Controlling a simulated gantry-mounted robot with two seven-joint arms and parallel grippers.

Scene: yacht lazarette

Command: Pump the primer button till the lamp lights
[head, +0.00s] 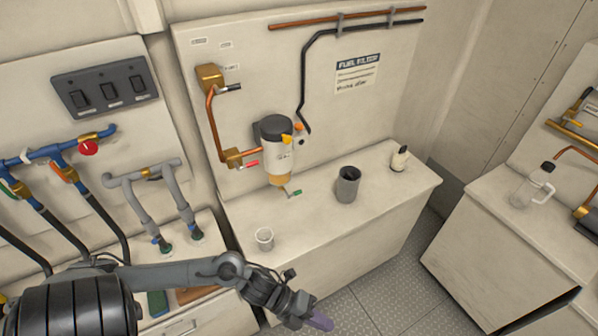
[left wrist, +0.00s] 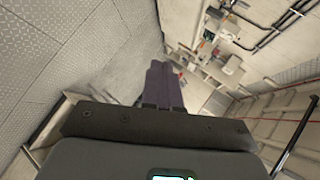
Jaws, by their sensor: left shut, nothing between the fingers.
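The fuel filter unit (head: 277,150) hangs on the back panel in the head view, with a dark top, a pale body and an amber bowl below. Small orange parts show at its upper right; I cannot tell which part is the primer button, and I cannot make out a lamp. My left gripper (head: 318,321) is at the bottom of the head view, in front of the bench and well away from the filter. Its purple fingers (left wrist: 164,85) are together and empty in the left wrist view. My right gripper is not in view.
A dark grey cup (head: 347,184), a small cream bottle (head: 399,159) and a pale cup (head: 264,238) stand on the bench (head: 318,212). A red valve handle (head: 88,148) sits on blue pipes at left. A clear jug (head: 535,186) stands on the right-hand cabinet. Open floor (head: 385,290) lies between.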

